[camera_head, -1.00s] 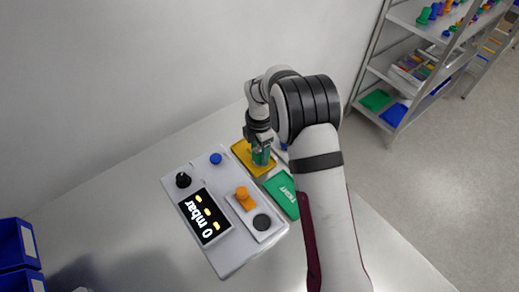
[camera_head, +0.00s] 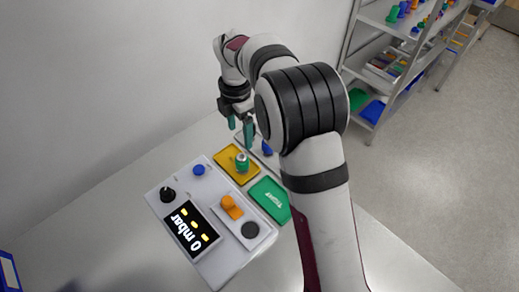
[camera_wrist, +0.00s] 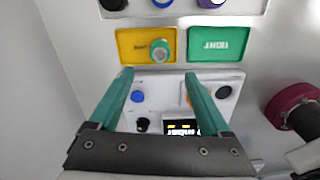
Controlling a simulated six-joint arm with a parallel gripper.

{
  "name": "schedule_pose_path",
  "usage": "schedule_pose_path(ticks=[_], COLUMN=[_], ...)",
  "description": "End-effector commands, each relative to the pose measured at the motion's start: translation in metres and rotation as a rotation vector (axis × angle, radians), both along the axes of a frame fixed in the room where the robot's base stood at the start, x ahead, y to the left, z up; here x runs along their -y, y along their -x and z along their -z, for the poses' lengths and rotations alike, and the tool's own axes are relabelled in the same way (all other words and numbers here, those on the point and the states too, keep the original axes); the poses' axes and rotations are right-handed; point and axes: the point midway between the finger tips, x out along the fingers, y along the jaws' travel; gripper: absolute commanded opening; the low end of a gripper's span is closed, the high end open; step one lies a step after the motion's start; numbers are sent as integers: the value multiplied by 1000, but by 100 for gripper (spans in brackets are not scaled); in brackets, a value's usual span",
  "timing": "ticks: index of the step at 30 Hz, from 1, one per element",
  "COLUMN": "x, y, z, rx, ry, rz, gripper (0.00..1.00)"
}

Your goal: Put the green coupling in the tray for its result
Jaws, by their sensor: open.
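The green coupling (camera_head: 242,162) stands in the yellow tray (camera_head: 226,156), towards the side near the green tray. It also shows in the wrist view (camera_wrist: 160,50), seen from above in the right part of the yellow tray (camera_wrist: 128,40). The green tray (camera_head: 268,192) beside it is labelled TIGHT and is empty. My gripper (camera_head: 240,128) is open and empty, raised above and behind the yellow tray. In the wrist view its two green fingers (camera_wrist: 159,73) are spread wide, apart from the coupling.
The tester (camera_head: 205,215) stands in front of the trays, with a blue button (camera_head: 198,170), a black knob (camera_head: 167,194), an orange part (camera_head: 231,206) and a display reading 0 mbar (camera_head: 191,231). Behind the trays is a grey rack (camera_wrist: 185,10) holding several parts. A shelf (camera_head: 385,70) stands at right.

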Motion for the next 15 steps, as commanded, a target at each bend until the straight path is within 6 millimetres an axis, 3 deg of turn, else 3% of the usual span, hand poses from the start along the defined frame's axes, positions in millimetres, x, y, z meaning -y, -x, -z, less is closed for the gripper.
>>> schedule_pose_path(ticks=[4, 7, 9, 11, 12, 15], x=[10, 45, 75, 97, 109, 125], y=[9, 49, 98, 147, 180, 251], z=[-13, -50, -76, -89, -92, -86], rx=[-1, -15, -39, -68, -90, -148], ry=[-7, -27, -43, -55, -57, -53], rz=[109, 524, 957, 1346, 1599, 2149], gripper=[81, 81, 81, 81, 81, 81])
